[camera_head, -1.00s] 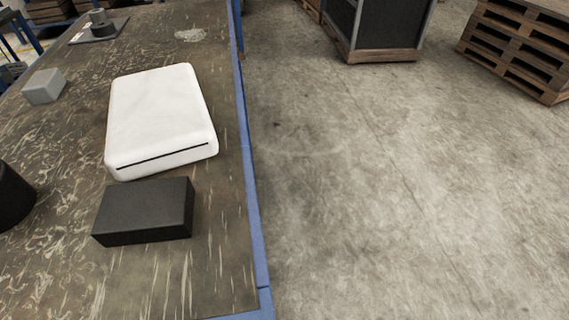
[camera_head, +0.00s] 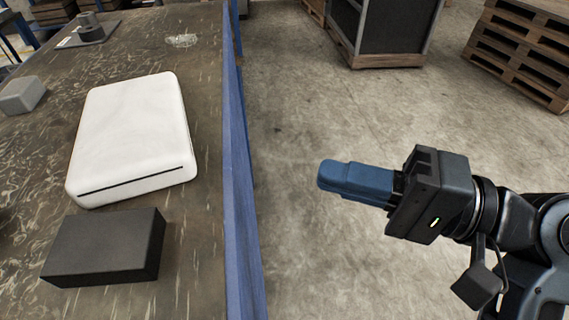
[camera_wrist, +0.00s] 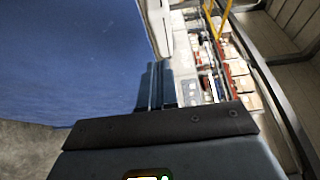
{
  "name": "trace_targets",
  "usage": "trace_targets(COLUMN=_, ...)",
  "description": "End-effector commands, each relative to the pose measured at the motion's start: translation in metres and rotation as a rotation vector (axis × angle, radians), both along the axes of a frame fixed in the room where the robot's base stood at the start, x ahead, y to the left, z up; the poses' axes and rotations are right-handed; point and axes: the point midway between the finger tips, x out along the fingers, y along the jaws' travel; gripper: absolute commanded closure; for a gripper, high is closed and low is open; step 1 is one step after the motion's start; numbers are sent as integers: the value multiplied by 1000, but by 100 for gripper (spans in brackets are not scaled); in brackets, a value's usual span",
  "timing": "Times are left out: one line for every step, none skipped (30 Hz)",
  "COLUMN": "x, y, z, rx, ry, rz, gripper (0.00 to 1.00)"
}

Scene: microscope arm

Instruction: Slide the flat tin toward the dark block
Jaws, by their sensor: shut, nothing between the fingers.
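A flat white tin (camera_head: 135,135) with rounded corners and a thin dark slot lies on the worktable. The dark block (camera_head: 107,247) lies just in front of its slotted side, with a narrow gap between them. My gripper (camera_head: 322,176) is shut and empty, its blue fingers pointing left toward the table. It appears to the right of the table edge, well apart from the tin and block. In the wrist view its fingers (camera_wrist: 155,85) sit together beside a large blue surface; neither the tin nor the block can be made out clearly there.
The worktable (camera_head: 200,245) has a blue edge (camera_head: 237,170) between my gripper and the objects. A grey block (camera_head: 22,96) sits at the left, and a dark fixture (camera_head: 90,30) stands at the far end. A pallet (camera_head: 518,50) and a cabinet (camera_head: 385,35) stand on the floor.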

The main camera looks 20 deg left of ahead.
Motion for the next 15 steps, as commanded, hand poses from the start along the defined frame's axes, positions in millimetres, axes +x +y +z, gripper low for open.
trace_targets(x=-1, y=6, z=1, rx=0, ry=1, rz=2, gripper=100)
trace_targets(x=-1, y=10, z=1, rx=-1, ry=1, rz=2, gripper=100)
trace_targets(x=-2, y=16, z=1, rx=-1, ry=1, rz=3, gripper=100)
trace_targets(x=-2, y=21, z=1, rx=-1, ry=1, rz=3, gripper=100)
trace_targets(x=-2, y=27, z=1, rx=-1, ry=2, rz=3, gripper=100)
trace_targets(x=-3, y=35, z=1, rx=-2, ry=2, rz=4, gripper=100)
trace_targets(x=-3, y=41, z=1, rx=-1, ry=2, rz=4, gripper=100)
trace_targets(x=-4, y=47, z=1, rx=-1, ry=2, rz=4, gripper=100)
trace_targets(x=-4, y=55, z=1, rx=-1, ry=1, rz=3, gripper=100)
trace_targets(x=-5, y=61, z=2, rx=-1, ry=1, rz=3, gripper=100)
trace_targets(x=-5, y=67, z=1, rx=-1, ry=1, rz=3, gripper=100)
trace_targets(x=-5, y=75, z=1, rx=-1, ry=0, rz=2, gripper=100)
trace_targets(x=-5, y=81, z=1, rx=-1, ry=0, rz=2, gripper=100)
trace_targets(x=-6, y=86, z=2, rx=0, ry=0, rz=2, gripper=100)
trace_targets(x=-6, y=93, z=2, rx=-1, ry=0, rz=1, gripper=100)
